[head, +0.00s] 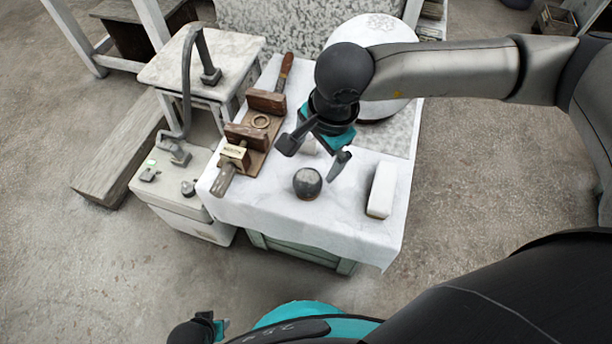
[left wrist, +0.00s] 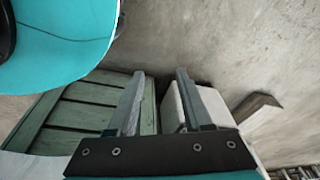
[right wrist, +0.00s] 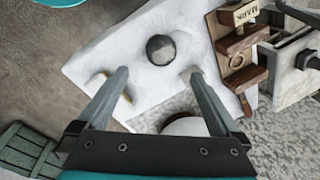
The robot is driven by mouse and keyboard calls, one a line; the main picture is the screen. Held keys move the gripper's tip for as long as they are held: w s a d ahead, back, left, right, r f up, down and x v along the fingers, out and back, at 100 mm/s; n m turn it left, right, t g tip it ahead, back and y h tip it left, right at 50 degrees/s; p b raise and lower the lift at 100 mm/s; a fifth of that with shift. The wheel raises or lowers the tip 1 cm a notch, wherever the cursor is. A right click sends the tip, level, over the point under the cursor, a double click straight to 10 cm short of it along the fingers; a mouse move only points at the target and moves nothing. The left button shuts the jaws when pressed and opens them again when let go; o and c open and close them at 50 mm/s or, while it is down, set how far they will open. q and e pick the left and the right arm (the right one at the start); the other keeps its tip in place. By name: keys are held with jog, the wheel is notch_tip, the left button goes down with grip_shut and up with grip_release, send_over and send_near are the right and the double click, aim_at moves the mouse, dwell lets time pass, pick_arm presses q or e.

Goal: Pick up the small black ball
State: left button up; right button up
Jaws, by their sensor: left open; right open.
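The small black ball (head: 307,183) is dark grey and rests on the white cloth of the table (head: 335,232). My right gripper (head: 313,158) is open above the table, on the far side of the ball. In the right wrist view the ball (right wrist: 160,50) lies beyond the open fingertips (right wrist: 157,75), apart from them, with nothing between the fingers but cloth. My left gripper (left wrist: 158,78) is open and empty, low beside a green slatted piece, away from the ball. In the head view only a bit of the left gripper shows at the bottom.
A white block (head: 382,190) stands to the right of the ball. A wooden vise-like tool (head: 250,135) with a ring lies to the left. Another small white piece is partly hidden behind my right gripper. A round white-topped object (head: 400,35) stands at the back. Cloth around the ball is clear.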

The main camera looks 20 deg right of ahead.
aim_at(309, 176)
jog(key=f+b, duration=0.1)
jog(key=f, duration=0.2)
jog(key=w+f+b, duration=0.1)
jog(key=f, duration=0.2)
jog(key=f+b, duration=0.1)
jog(key=f, duration=0.1)
jog(key=shift+w+a+f, duration=0.25)
jog(key=shift+a+f, duration=0.1)
jog(key=shift+f, duration=0.05)
jog(key=shift+w+f+b, duration=0.3)
jog(key=shift+f+b, duration=0.15)
jog(key=shift+f, duration=0.5)
jog(key=f+b, duration=0.1)
jog(key=w+f, duration=0.1)
jog(key=f, duration=0.1)
jog(key=shift+d+b, duration=0.1)
jog(key=shift+b, duration=0.25)
jog(key=shift+f, duration=0.4)
pick_arm(q)
jog(key=w+d+r, duration=0.1)
jog(key=w+r, duration=0.2)
jog(key=r, duration=0.2)
jog(key=w+d+r+t, duration=0.1)
jog(key=w+d+r, duration=0.1)
jog(key=r, duration=0.4)
jog(key=shift+w+h, duration=0.3)
jog(key=shift+w, duration=0.1)
pick_arm(e)
jog(key=shift+w+r, duration=0.1)
grip_shut()
